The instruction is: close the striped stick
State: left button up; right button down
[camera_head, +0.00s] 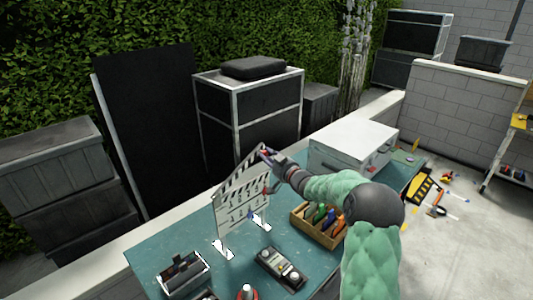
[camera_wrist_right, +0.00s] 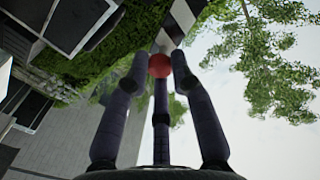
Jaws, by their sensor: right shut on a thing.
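A white clapperboard (camera_head: 238,207) stands upright on two small white feet on the teal table. Its black-and-white striped stick (camera_head: 240,174) runs along the top, slanting up to the right. My right gripper (camera_head: 265,154) is at the raised right end of the stick. In the right wrist view, the fingers of the right gripper (camera_wrist_right: 160,70) are closed around a red ball (camera_wrist_right: 160,66). The striped stick (camera_wrist_right: 179,22) shows just beyond the ball. Any gap between stick and board is hard to make out. My left gripper is not in view.
On the teal table (camera_head: 160,262) are a wooden tray (camera_head: 318,233) of colored tools, a black control box (camera_head: 280,267), a dark open-topped box (camera_head: 183,275) and a red-based object (camera_head: 247,292). A white drawer cabinet (camera_head: 352,145) stands behind my right arm.

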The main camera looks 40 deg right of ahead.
notch_tip(320, 180, down, 11)
jog(key=d+m+p, duration=0.2)
jog(key=m, duration=0.3)
jog(key=shift+d+f+g+y, duration=0.15)
jog(key=shift+d+g+y, duration=0.05)
jog(key=shift+g+y, duration=0.2)
jog(key=shift+f, duration=0.15)
jog(key=c, duration=1.1)
grip_release()
jog(key=shift+w, duration=0.1)
jog(key=shift+o, duration=0.2)
jog(key=s+r, duration=0.1)
jog(key=s, duration=1.1)
jog(key=shift+a, duration=0.3)
jog(key=shift+r, duration=0.2)
